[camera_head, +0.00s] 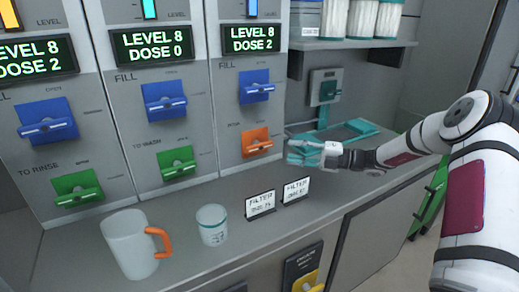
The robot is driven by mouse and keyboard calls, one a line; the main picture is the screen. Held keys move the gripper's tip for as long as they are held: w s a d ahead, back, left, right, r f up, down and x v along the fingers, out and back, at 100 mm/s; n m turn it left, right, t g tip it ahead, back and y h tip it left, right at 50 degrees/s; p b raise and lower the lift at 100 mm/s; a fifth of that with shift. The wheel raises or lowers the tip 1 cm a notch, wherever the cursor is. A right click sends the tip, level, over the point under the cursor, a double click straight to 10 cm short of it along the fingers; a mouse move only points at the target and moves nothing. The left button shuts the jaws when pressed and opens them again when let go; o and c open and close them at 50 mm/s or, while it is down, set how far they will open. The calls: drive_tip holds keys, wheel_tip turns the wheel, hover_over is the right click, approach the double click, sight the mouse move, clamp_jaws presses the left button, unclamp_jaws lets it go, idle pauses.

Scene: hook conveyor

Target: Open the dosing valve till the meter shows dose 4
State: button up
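Three grey dispenser columns stand side by side, each with a lit meter. The left meter (36,58) reads level 8, dose 2. The middle meter (152,44) reads level 8, dose 0. The right meter (252,38) reads level 8, dose 2. Below them are blue fill valves: left (46,120), middle (164,102) and right (257,86). Lower are green valves, left (78,188) and middle (177,163), and an orange valve (256,142) on the right column. My gripper (300,149) is just right of the orange valve, pointing left; contact and finger opening are unclear.
A white jug (129,247) with an orange handle and a small marked cup (211,225) stand on the counter (200,262). Two filter signs (261,204) (296,190) stand to their right. A shelf (350,44) holds white containers.

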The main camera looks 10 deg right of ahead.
sight(263, 147)
drive_tip(key=b+x, duration=0.1)
drive_tip(key=x, duration=1.1)
drive_tip(key=shift+c, duration=0.5)
clamp_jaws()
